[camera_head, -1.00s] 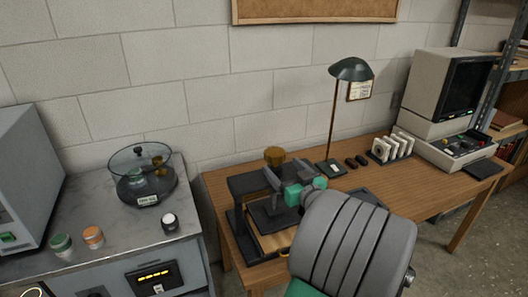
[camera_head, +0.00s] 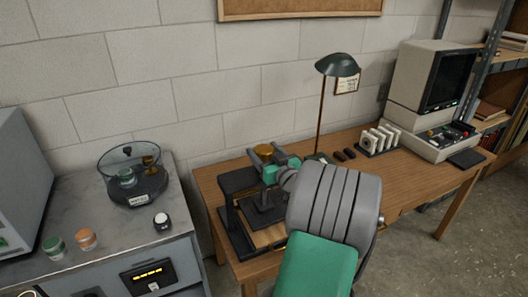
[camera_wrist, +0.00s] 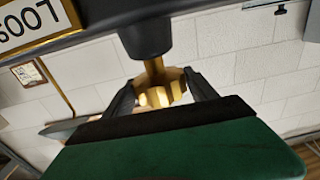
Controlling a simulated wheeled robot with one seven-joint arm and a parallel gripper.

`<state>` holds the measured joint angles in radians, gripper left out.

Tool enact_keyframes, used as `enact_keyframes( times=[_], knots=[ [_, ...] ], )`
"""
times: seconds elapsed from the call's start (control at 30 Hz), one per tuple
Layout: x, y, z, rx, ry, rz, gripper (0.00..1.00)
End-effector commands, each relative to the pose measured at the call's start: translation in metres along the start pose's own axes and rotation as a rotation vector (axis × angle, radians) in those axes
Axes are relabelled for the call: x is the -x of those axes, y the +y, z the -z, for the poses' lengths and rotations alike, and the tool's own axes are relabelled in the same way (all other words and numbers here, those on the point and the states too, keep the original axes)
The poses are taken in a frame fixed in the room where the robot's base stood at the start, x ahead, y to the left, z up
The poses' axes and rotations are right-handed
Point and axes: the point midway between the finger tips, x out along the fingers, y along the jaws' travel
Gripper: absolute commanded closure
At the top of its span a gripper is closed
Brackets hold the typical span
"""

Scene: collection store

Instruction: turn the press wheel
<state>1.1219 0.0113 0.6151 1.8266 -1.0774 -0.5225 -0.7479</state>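The press stands on the left of the wooden desk, a dark frame with a brass wheel (camera_head: 264,149) on top. In the wrist view the brass wheel (camera_wrist: 158,92) has rounded lobes and a stem running into a black cylinder. My gripper (camera_head: 266,155) is at the wheel, with its green body to the right of the press. In the wrist view the two dark fingers of my gripper (camera_wrist: 158,84) stand apart, one on each side of the wheel. Whether they touch it is hard to tell. My arm hides the press's right side.
A desk lamp (camera_head: 337,66) stands behind my arm. Several white items in a rack (camera_head: 379,139) and a microfilm-type reader (camera_head: 430,85) are to the right. A grey cabinet (camera_head: 185,245) with a glass bowl (camera_head: 134,180) is on the left. A lettered sign (camera_wrist: 30,22) shows near the wheel.

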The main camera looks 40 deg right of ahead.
Motion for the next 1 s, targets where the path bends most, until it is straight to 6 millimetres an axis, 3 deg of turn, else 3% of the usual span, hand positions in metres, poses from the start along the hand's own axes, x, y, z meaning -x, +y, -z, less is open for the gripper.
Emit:
enact_keyframes(
  times=[0.57,1.0],
  knots=[
    [0.0002,0.0,0.0,0.0,0.0,0.0,0.81],
    [-0.0016,-0.0018,0.0046,-0.005,-0.006,-0.236,0.81]
  ],
)
